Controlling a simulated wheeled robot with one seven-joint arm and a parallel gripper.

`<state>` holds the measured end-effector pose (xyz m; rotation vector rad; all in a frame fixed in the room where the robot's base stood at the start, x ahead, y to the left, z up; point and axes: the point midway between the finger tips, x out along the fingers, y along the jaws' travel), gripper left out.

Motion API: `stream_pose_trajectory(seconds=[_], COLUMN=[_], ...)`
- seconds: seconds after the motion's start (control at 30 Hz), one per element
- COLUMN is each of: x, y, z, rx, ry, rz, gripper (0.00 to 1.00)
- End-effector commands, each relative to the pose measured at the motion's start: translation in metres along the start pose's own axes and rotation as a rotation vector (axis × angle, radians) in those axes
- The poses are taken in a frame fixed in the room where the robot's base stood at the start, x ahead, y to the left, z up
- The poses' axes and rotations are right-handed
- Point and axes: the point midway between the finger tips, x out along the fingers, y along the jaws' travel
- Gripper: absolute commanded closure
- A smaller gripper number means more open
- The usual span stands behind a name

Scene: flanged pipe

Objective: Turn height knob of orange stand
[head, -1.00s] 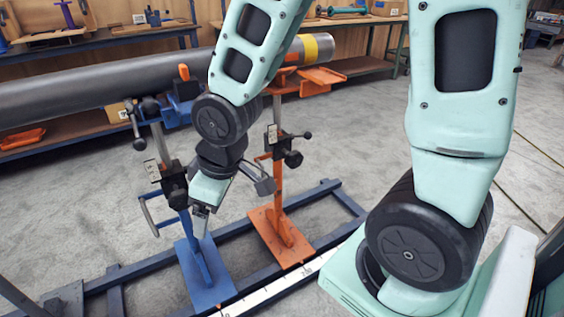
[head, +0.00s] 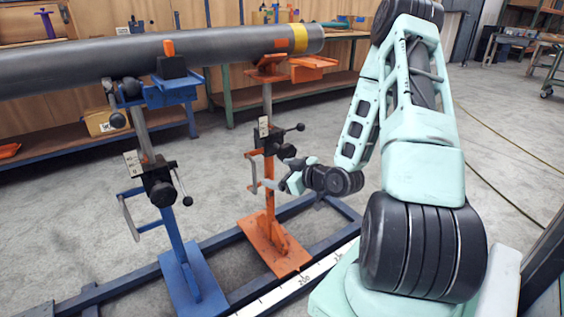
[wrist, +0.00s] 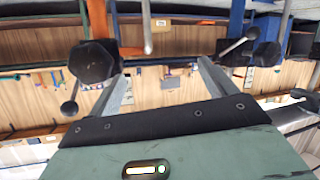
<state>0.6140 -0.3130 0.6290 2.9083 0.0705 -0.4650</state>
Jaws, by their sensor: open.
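The orange stand (head: 268,205) stands upright under the pipe's right end in the head view. Its black knob (head: 287,151) sits at mid-height, with a ball-ended lever (head: 300,127) above it. My gripper (head: 270,184) is open and empty, just below the knob, beside the stand's post. In the wrist view, which looks upside down, the black knob (wrist: 93,62) is at upper left, outside the left finger and not between the jaws. The two open fingers (wrist: 162,72) show only background and part of a handle between them. Whether a finger touches the knob cannot be told.
The blue stand (head: 178,235), with its own black knob (head: 160,185), stands left of the orange one. The grey pipe (head: 130,62) rests across both stands. A blue floor frame (head: 325,250) lies beneath. Open floor (head: 480,170) is at right; workbenches line the back.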

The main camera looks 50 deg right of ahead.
Motion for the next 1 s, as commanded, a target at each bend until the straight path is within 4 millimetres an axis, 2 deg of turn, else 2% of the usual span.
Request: stream_pose_trajectory(seconds=[0.03,0.1,0.2,0.37,1.0], x=[-0.008,-0.023,-0.041,-0.057,-0.038], y=[0.017,0.036,0.056,0.07,0.08], z=[0.022,0.034,0.045,0.051,0.05], rx=[0.029,0.048,0.065,0.074,0.068], ry=[0.05,0.124,0.204,0.264,0.273], rz=[0.063,0.141,0.229,0.299,0.304], gripper=[0.16,0.16,0.16,0.16,0.16])
